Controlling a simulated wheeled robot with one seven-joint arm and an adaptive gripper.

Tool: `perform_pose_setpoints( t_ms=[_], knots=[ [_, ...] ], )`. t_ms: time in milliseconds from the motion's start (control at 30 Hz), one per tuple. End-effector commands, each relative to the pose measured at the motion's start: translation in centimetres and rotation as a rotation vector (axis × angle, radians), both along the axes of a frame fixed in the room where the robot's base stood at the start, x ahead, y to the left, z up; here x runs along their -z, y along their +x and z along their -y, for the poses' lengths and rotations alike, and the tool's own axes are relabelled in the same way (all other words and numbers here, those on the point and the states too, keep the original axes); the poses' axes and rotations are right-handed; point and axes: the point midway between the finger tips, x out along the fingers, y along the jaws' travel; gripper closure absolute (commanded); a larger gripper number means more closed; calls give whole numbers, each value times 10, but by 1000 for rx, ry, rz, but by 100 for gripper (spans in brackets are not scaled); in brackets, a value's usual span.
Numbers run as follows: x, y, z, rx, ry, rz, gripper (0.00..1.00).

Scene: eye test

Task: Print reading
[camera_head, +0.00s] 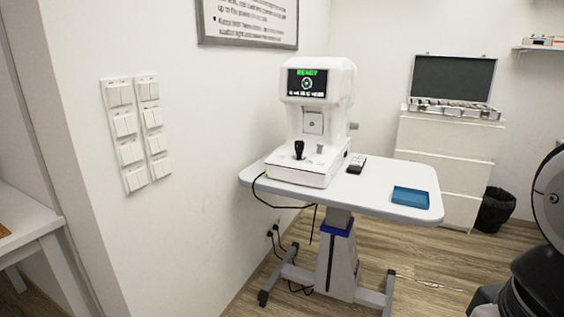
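The eye-test machine (320,120) stands upright on a white wheeled table (378,198). Its screen (307,82) is lit and shows a green bar reading "READY" above a round green mark and a row of small icons. A black joystick (299,149) stands on the front of its base, with a small grey part (320,149) beside it. I cannot make out a printed slip on the machine. My gripper is not in view.
A blue tray (411,197) and a small dark device (356,163) lie on the table. Cables hang by its wheeled stand. White drawers (445,140) bear an open case (452,80). A black bin (495,210) is right. Wall switches (125,125) are left. Floor shows in front.

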Motion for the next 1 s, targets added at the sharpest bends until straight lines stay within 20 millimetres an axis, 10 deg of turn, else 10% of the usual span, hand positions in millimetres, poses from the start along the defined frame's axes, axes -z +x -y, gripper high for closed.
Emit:
perform_pose_setpoints(
  t_ms=[100, 1000],
  knots=[
    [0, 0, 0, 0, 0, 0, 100],
    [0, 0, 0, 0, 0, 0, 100]
  ],
)
